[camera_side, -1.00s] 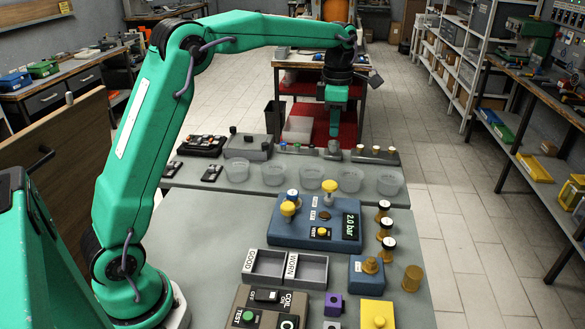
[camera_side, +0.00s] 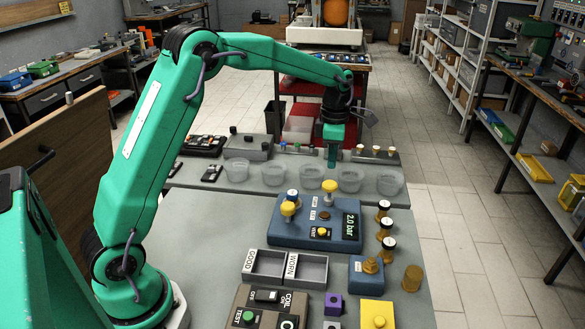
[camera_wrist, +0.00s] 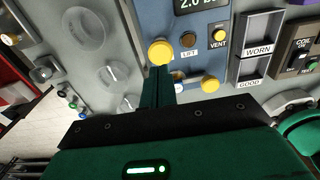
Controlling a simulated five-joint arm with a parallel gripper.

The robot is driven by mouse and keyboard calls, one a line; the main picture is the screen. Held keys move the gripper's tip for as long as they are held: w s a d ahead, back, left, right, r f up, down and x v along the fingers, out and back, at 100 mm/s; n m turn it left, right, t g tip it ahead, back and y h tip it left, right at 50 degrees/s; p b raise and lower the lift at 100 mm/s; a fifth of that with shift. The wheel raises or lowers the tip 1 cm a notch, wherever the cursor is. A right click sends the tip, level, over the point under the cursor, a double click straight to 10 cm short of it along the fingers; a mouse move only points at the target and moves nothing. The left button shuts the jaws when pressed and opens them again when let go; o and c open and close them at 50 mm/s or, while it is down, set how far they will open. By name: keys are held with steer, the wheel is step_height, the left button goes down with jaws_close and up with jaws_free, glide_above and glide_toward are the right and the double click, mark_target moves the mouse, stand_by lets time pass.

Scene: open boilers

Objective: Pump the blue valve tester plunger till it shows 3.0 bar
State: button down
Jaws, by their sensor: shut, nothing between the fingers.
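The blue valve tester (camera_side: 270,233) stands on the bench, and its display (camera_side: 350,227) reads 2.0 bar. Its yellow-capped plunger (camera_side: 329,186) stands upright on a pale stem at the back; the yellow cap also shows in the wrist view (camera_wrist: 160,52). My gripper (camera_side: 332,163) is shut and empty, pointing down, just above the plunger cap in the side view. In the wrist view my shut fingers (camera_wrist: 158,75) end close to the cap's edge; I cannot tell whether they touch it.
A second yellow knob (camera_side: 288,208) and a yellow vent button (camera_side: 322,232) are on the tester. Clear cups (camera_side: 311,178) stand in a row behind it. Brass valves (camera_side: 387,226) stand to its right. A grey GOOD/WORN tray (camera_side: 284,268) lies in front.

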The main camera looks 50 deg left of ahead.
mark_target(330, 183)
steer(key=shift+f, duration=2.5)
steer(key=shift+f, duration=1.5)
step_height(330, 183, up, 15)
steer(key=shift+f, duration=0.2)
step_height(330, 183, up, 2)
steer(key=shift+r, duration=0.25)
